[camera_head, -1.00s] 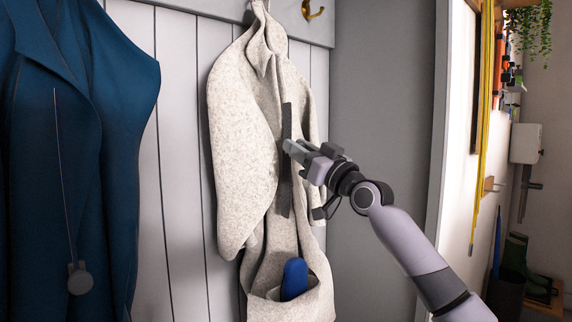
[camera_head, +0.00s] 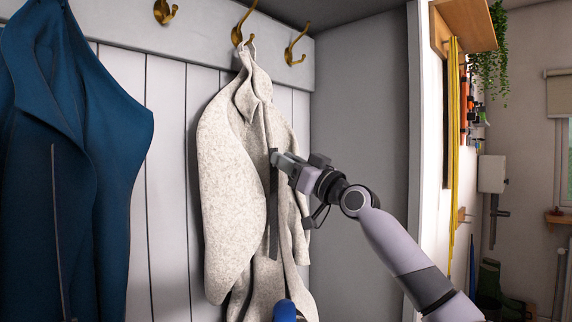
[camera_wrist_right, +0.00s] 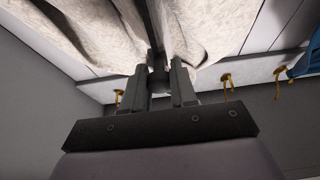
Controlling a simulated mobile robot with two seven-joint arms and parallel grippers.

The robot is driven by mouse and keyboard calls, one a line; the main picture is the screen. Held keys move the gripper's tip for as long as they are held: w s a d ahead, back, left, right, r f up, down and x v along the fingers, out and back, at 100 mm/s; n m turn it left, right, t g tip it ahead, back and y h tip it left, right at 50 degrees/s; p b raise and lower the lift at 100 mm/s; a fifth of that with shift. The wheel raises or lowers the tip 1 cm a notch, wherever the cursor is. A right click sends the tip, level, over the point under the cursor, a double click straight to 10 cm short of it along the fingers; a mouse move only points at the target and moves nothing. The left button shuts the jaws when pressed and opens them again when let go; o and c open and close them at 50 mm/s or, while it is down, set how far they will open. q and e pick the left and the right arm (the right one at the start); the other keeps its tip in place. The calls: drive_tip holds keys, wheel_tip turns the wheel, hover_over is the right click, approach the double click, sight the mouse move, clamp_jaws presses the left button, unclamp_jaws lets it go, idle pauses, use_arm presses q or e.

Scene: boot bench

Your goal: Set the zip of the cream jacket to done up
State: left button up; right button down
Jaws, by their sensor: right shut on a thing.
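The cream jacket (camera_head: 232,190) hangs on the panelled wall. Its dark zip strip (camera_head: 274,215) runs down the front, and it also shows in the wrist view (camera_wrist_right: 154,25). My right gripper (camera_head: 277,159) is at the upper end of the strip. In the wrist view its fingers (camera_wrist_right: 159,82) are closed around a small dark piece on the strip, which looks like the zip pull; the fingers hide most of it. My left gripper is in neither view.
A blue jacket (camera_head: 75,150) with a thin zip line hangs at the left. Brass hooks (camera_head: 243,24) line the rail above. A blue object (camera_head: 285,311) shows low on the cream jacket. A grey side panel (camera_head: 360,120) stands to the right.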

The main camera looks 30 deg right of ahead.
drive_tip(key=shift+r, duration=0.2)
drive_tip(key=c, duration=0.9)
unclamp_jaws()
drive_tip(key=shift+c, duration=0.2)
drive_tip(key=shift+f, duration=0.1)
drive_tip(key=b+v, duration=0.2)
drive_tip(key=v, duration=0.5)
drive_tip(key=shift+b, duration=0.3)
